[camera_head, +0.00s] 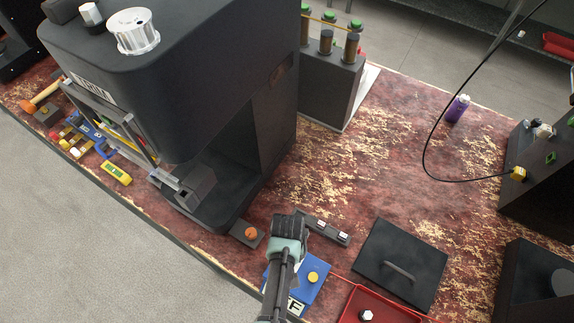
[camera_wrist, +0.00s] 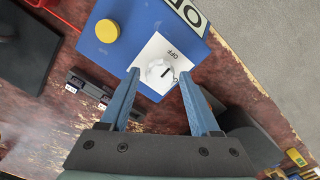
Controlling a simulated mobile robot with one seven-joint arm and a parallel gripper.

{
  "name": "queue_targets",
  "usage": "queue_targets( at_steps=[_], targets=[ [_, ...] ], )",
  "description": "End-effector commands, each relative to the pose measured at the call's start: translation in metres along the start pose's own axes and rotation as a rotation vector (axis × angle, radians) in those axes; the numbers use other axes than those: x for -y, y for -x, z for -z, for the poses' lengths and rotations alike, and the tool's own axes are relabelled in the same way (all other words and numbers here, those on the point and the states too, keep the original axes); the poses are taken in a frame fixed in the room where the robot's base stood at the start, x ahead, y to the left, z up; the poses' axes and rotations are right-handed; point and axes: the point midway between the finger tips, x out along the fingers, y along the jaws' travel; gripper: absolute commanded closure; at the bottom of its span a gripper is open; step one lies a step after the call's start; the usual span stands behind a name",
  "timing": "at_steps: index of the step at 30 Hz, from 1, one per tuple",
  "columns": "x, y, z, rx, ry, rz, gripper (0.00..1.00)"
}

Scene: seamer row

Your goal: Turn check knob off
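The check knob (camera_wrist: 157,72) is a small white knob on a white plate (camera_wrist: 150,51) marked "OFF", with a dark mark beside the knob. The plate sits on a blue box (camera_wrist: 115,20) that also carries a yellow button (camera_wrist: 107,31). My gripper (camera_wrist: 160,75) is open, its two blue fingers on either side of the knob in the wrist view. I cannot tell whether they touch it. In the head view my gripper (camera_head: 288,228) is over the far end of the blue box (camera_head: 319,264) and hides the knob. The knob's exact setting is unclear.
A grey strip with small switches (camera_head: 326,230) lies just beyond the box. A red tray (camera_head: 345,309) and a dark lid with a handle (camera_head: 385,245) lie to the right.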

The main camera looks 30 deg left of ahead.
Motion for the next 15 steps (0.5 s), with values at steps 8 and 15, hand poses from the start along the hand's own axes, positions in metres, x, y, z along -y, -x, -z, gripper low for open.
queue_targets(
  at_steps=[8, 15],
  targets=[
    [0.000, 0.000, 0.000, 0.001, -0.001, 0.000, 0.26],
    [0.000, 0.011, 0.001, -0.002, -0.002, 0.000, 0.26]
  ],
)
